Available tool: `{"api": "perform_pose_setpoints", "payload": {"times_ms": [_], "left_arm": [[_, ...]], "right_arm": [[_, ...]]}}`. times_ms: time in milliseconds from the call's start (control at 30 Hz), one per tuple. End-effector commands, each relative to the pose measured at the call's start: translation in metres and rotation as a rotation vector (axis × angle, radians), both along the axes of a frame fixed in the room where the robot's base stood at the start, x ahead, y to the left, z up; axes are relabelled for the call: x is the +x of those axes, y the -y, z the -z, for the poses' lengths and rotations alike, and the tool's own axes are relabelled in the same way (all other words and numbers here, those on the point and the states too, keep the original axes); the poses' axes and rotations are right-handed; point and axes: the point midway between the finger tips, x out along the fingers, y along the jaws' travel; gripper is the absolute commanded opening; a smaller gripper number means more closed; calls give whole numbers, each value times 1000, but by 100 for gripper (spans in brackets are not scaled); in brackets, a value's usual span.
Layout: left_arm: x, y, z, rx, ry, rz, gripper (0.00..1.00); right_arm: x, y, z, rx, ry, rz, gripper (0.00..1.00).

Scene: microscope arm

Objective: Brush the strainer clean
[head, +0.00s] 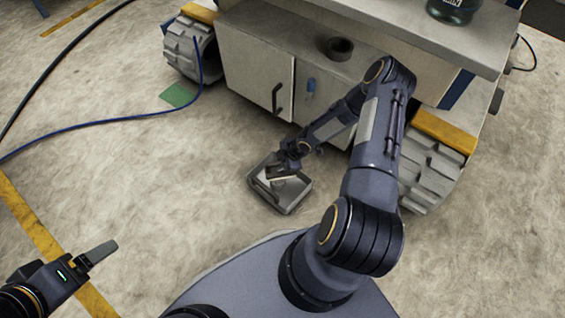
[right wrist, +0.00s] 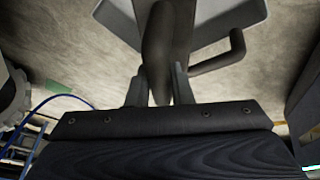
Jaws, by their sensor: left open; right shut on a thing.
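A grey, square, shallow tray-like thing (head: 294,200), perhaps the strainer, shows below the cart in the head view. A pale piece shows inside it, partly covered by my right gripper (head: 284,170). In the right wrist view, my right gripper (right wrist: 157,88) is shut on a dark upright handle (right wrist: 158,45). A grey shape with a second, bent dark bar (right wrist: 222,58) is beyond it. I cannot tell whether the handle belongs to the tray or whether the tray touches the floor. My left gripper (head: 97,254) is open and empty at lower left, far from the tray. No brush is clearly recognisable.
A grey wheeled cart (head: 255,75) stands behind the tray, with thick wheels (head: 430,170) at its sides. A dark ring (head: 340,48) and a dark glass jar (head: 453,10) sit on it. A blue cable (head: 110,119) and a green patch (head: 178,95) lie left. Floor between is clear.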

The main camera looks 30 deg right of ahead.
Motion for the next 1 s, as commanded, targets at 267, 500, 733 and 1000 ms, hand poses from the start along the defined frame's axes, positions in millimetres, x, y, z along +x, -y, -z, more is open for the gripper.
{"api": "perform_pose_setpoints", "payload": {"times_ms": [267, 500, 733, 1000], "left_arm": [[0, 0, 10, 0, 0, 0, 83], [0, 0, 15, 0, 0, 0, 83], [0, 0, 15, 0, 0, 0, 83], [0, 0, 6, 0, 0, 0, 83]], "right_arm": [[6, -14, 1, -1, 2, -2, 1], [9, -21, 0, 0, 2, 1, 1], [9, -22, -1, 2, 2, 1, 1], [6, -15, -3, 4, 0, 4, 1]]}}
